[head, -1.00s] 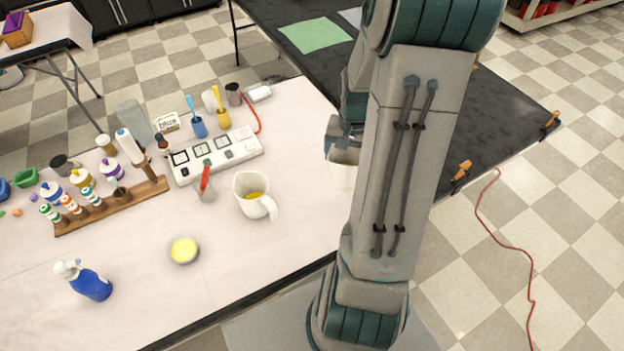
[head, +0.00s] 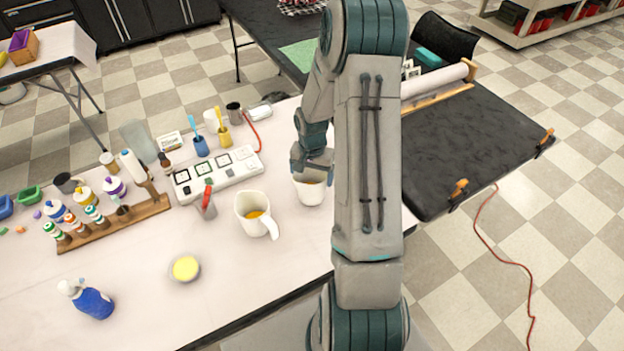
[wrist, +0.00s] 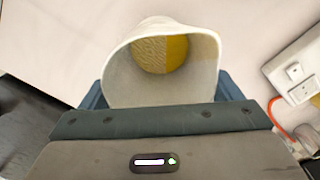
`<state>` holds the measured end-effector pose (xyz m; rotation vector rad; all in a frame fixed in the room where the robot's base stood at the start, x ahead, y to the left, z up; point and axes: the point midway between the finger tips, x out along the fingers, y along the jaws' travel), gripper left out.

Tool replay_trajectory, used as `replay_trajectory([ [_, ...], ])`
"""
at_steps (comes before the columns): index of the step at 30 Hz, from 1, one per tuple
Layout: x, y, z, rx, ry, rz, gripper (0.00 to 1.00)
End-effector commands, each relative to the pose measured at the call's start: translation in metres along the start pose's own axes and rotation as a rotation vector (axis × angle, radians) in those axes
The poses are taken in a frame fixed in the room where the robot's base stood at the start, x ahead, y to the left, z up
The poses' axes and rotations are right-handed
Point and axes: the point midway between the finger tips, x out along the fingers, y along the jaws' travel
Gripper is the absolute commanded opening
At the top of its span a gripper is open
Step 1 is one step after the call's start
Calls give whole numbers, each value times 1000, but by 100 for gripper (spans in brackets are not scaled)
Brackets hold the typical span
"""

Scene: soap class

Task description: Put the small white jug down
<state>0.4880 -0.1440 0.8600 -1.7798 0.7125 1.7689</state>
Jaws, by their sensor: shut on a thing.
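The small white jug (head: 309,192) is at the right part of the white table, just left of my arm in the head view. My gripper (head: 312,165) is shut on it from above and behind. In the wrist view the jug (wrist: 118,75) shows its open mouth, with yellow contents inside. The jaws of my gripper (wrist: 160,100) lie on both sides of it. I cannot tell whether the jug's base touches the table. A larger white jug (head: 250,206) with yellow contents stands to its left.
A white multi-switch panel (head: 218,176) lies to the left, with a red brush in a cup (head: 206,205) in front. A yellow round sponge (head: 186,268) and a blue bottle (head: 92,300) are nearer the front left. A black table (head: 480,135) is at the right.

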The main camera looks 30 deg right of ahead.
Motion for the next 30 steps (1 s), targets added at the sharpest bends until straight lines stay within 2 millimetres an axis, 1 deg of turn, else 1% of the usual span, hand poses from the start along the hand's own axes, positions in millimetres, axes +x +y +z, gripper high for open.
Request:
replay_trajectory([
  [3,14,0,1,-2,-4,1,56],
  [7,24,0,0,0,-2,0,56],
  [16,27,0,0,-1,0,-1,56],
  [20,31,0,0,0,0,0,56],
  [21,30,0,0,0,0,0,93],
  [22,30,0,0,0,0,0,100],
  [30,28,0,0,0,0,0,100],
])
